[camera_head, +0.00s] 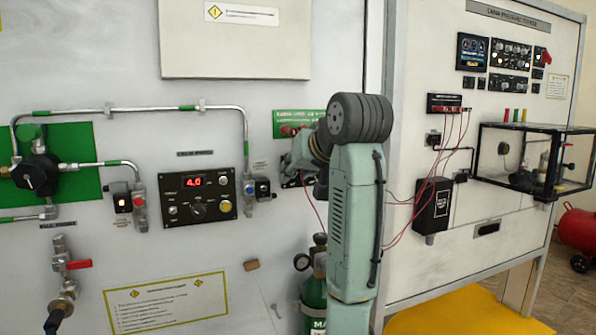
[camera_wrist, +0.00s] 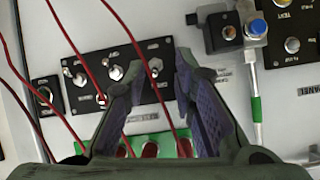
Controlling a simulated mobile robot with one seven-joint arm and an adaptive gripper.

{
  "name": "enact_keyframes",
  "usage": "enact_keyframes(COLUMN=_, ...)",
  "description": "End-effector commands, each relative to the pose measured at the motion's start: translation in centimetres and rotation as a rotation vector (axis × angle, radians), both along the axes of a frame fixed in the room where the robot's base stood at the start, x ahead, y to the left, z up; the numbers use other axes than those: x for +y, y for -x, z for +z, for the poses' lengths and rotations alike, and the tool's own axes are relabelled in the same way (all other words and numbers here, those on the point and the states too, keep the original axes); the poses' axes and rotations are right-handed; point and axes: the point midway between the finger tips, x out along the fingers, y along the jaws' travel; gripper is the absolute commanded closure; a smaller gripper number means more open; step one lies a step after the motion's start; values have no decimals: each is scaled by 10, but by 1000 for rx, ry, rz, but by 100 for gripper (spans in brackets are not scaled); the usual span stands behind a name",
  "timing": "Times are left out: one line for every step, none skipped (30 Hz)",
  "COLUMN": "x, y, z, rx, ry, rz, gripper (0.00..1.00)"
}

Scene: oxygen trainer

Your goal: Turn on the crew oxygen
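My gripper (camera_wrist: 158,66) is open and empty in the wrist view. Its two fingers stand either side of a toggle switch (camera_wrist: 155,68) at the right of a black switch panel (camera_wrist: 105,62). I cannot tell whether the fingers touch the panel. Other silver toggles show left of the fingers. The labels are too small to read, so I cannot tell which switch is the crew oxygen. In the head view my gripper (camera_head: 298,158) is at the wall, right of the panel with a red display (camera_head: 198,196). My arm hides most of the switch panel there.
Thin red wires (camera_wrist: 92,70) cross in front of the switch panel. A green plate with red sockets (camera_wrist: 140,145) lies close by. A blue-knobbed valve (camera_head: 262,188) and pipe stand just left of my gripper. A green cylinder (camera_head: 314,290) stands below.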

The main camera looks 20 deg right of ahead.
Motion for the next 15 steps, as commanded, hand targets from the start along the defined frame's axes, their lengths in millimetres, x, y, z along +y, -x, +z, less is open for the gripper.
enact_keyframes(x=-1, y=0, z=0, rx=0, ry=0, rz=-1, gripper=74)
enact_keyframes(x=-1, y=0, z=0, rx=0, ry=-1, rz=-2, gripper=74)
enact_keyframes(x=-1, y=0, z=0, rx=0, ry=-1, rz=-3, gripper=74)
enact_keyframes(x=-2, y=0, z=0, rx=0, ry=-2, rz=-3, gripper=74)
enact_keyframes(x=-2, y=0, z=0, rx=0, ry=-2, rz=-3, gripper=74)
enact_keyframes(x=-2, y=1, z=0, rx=0, ry=-1, rz=-4, gripper=74)
enact_keyframes(x=-2, y=1, z=0, rx=0, ry=-1, rz=-4, gripper=74)
enact_keyframes(x=-2, y=2, z=0, rx=0, ry=-1, rz=-4, gripper=74)
enact_keyframes(x=-3, y=3, z=2, rx=-1, ry=-1, rz=-6, gripper=74)
enact_keyframes(x=-3, y=5, z=3, rx=-2, ry=-1, rz=-5, gripper=74)
enact_keyframes(x=-3, y=7, z=4, rx=-3, ry=1, rz=-6, gripper=74)
enact_keyframes(x=-5, y=11, z=7, rx=-4, ry=2, rz=-8, gripper=74)
enact_keyframes(x=-5, y=15, z=9, rx=-5, ry=1, rz=-9, gripper=74)
enact_keyframes(x=-6, y=19, z=11, rx=-3, ry=1, rz=-9, gripper=74)
enact_keyframes(x=-6, y=25, z=14, rx=-2, ry=2, rz=-10, gripper=74)
